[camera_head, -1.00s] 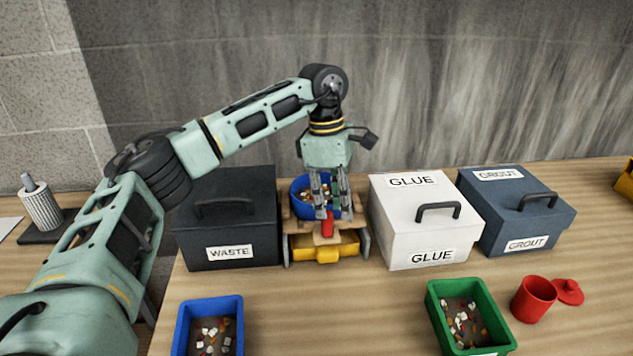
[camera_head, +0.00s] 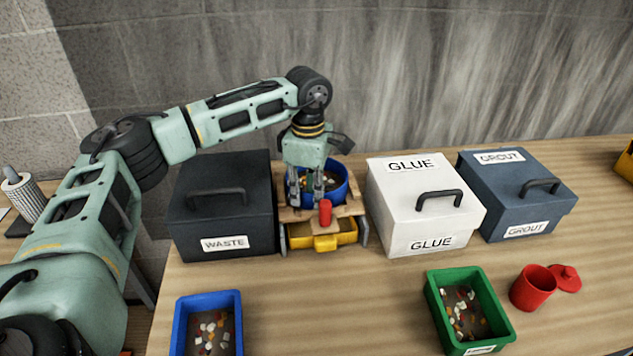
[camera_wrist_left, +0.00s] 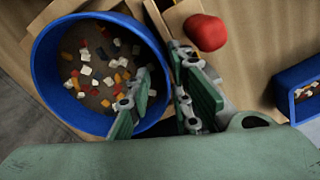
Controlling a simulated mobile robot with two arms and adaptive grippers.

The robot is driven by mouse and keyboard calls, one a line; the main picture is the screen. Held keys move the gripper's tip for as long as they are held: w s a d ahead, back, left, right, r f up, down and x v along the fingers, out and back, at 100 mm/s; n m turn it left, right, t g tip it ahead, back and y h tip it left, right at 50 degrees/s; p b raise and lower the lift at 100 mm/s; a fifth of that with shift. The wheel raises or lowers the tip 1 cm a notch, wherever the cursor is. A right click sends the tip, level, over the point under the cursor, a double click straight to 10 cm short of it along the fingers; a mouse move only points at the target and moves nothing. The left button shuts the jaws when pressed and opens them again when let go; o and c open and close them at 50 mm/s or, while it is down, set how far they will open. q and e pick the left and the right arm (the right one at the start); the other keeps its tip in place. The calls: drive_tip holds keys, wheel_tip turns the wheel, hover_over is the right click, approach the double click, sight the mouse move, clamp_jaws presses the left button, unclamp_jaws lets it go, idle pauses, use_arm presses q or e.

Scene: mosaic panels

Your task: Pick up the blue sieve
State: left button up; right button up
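The blue sieve (camera_head: 342,188) is a round blue bowl holding many small coloured mosaic pieces. It sits on a small wooden stand (camera_head: 351,209). In the left wrist view, the sieve (camera_wrist_left: 44,79) fills the left side. In the left wrist view, the left gripper (camera_wrist_left: 163,100) is open. One finger reaches over the inside of the bowl and the other is outside, with the rim between them. I cannot tell whether either finger touches the wall. The right gripper is not in view.
A red cylinder (camera_head: 325,212) stands at the stand's front above a yellow drawer (camera_head: 326,243). The dark waste box (camera_head: 222,208) and white glue box (camera_head: 425,205) flank the stand closely. Blue (camera_head: 210,297) and green (camera_head: 432,301) bins stand in front, with bare table between them.

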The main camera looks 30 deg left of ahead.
use_arm(q)
drive_tip(key=shift+s+d, duration=0.1)
drive_tip(key=shift+d, duration=0.05)
drive_tip(key=shift+c, duration=0.7)
clamp_jaws()
drive_tip(key=shift+r, duration=0.2)
